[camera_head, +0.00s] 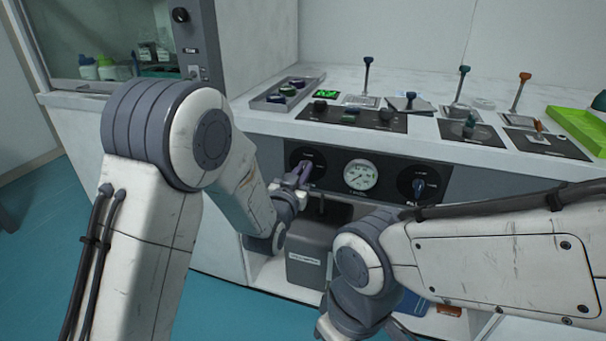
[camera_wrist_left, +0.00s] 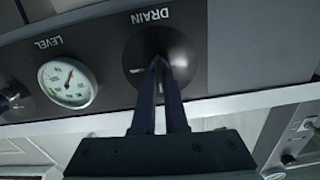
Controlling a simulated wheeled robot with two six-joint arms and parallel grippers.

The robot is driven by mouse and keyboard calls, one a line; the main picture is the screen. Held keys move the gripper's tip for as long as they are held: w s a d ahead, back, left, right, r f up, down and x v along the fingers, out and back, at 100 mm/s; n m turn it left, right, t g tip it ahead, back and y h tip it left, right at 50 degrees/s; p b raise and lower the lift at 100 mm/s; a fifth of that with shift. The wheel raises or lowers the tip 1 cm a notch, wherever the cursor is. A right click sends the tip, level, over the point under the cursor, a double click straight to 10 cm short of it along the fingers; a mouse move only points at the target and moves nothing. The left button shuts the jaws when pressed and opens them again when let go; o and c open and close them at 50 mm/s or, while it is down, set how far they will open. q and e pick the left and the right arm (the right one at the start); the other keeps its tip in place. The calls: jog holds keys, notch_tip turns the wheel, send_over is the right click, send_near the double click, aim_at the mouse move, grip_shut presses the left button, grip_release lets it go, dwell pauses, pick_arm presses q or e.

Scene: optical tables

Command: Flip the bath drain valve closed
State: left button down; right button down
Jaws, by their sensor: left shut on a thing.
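The drain valve (camera_head: 313,156) is a round black dial at the left end of the dark front panel. In the left wrist view the dial (camera_wrist_left: 180,48) lies under the upside-down word DRAIN. My left gripper (camera_head: 302,174) is at this dial. In the left wrist view its two dark fingers (camera_wrist_left: 158,64) come together on the valve's handle, which they mostly hide. The handle's exact angle cannot be made out.
A white level gauge (camera_head: 360,174) sits right of the drain valve. A second dial with a blue handle (camera_head: 419,187) is further right. A grey box (camera_head: 308,250) stands below the panel. Several upright tools, a grey tray (camera_head: 268,101) and a green tray (camera_head: 577,128) are on the bench top.

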pick_arm(q)
jog(key=shift+n, duration=0.6)
jog(key=c, duration=1)
grip_release()
jog(key=shift+o, duration=0.2)
jog(key=b+v, duration=1)
jog(key=b, duration=0.1)
jog(key=shift+s, duration=0.2)
